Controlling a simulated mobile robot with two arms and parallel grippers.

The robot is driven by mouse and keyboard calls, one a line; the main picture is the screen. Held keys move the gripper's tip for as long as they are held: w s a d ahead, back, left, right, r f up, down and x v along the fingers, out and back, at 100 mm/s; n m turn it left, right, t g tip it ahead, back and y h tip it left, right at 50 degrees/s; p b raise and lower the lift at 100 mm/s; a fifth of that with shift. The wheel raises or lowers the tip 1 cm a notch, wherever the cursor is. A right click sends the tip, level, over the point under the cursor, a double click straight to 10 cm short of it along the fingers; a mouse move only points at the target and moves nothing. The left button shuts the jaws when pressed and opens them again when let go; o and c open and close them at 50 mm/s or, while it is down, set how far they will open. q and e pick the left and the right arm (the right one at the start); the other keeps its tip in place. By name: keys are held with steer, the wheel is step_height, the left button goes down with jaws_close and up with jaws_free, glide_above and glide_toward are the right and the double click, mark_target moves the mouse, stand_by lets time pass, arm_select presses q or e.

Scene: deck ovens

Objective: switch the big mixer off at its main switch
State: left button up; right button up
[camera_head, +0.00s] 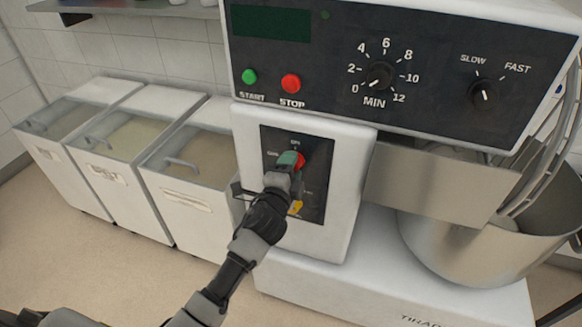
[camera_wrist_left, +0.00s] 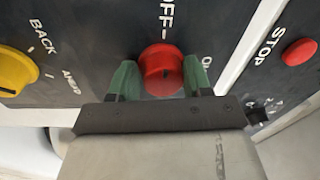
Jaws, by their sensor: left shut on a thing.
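The big mixer (camera_head: 348,190) stands in front of me with its white column and black panels. Its red main switch knob (camera_head: 301,160) is on the lower panel, beside small OFF and ON labels. In the left wrist view the red knob (camera_wrist_left: 161,70) sits between the two green fingertips, with OFF above it and ON partly hidden at its right. My left gripper (camera_head: 292,163) is shut on this knob. Which label the knob points to I cannot tell. My right gripper is not in view.
A yellow knob (camera_wrist_left: 14,71) marked BACK is on the same panel. Above are a green START button (camera_head: 249,76), a red STOP button (camera_head: 291,83), a timer dial (camera_head: 380,75) and a speed dial (camera_head: 483,92). Lidded bins (camera_head: 190,195) stand left; a steel bowl (camera_head: 470,250) is right.

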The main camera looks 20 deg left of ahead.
arm_select(q)
steer(key=shift+w+a+r, duration=0.1)
steer(key=shift+r, duration=0.35)
steer(key=o, duration=0.6)
steer(key=shift+o, duration=1.2)
steer(key=shift+f, duration=0.25)
steer(key=s, duration=1)
steer(key=shift+s+f+b, duration=0.35)
steer(key=shift+f+b, duration=0.05)
steer(key=shift+a, duration=0.1)
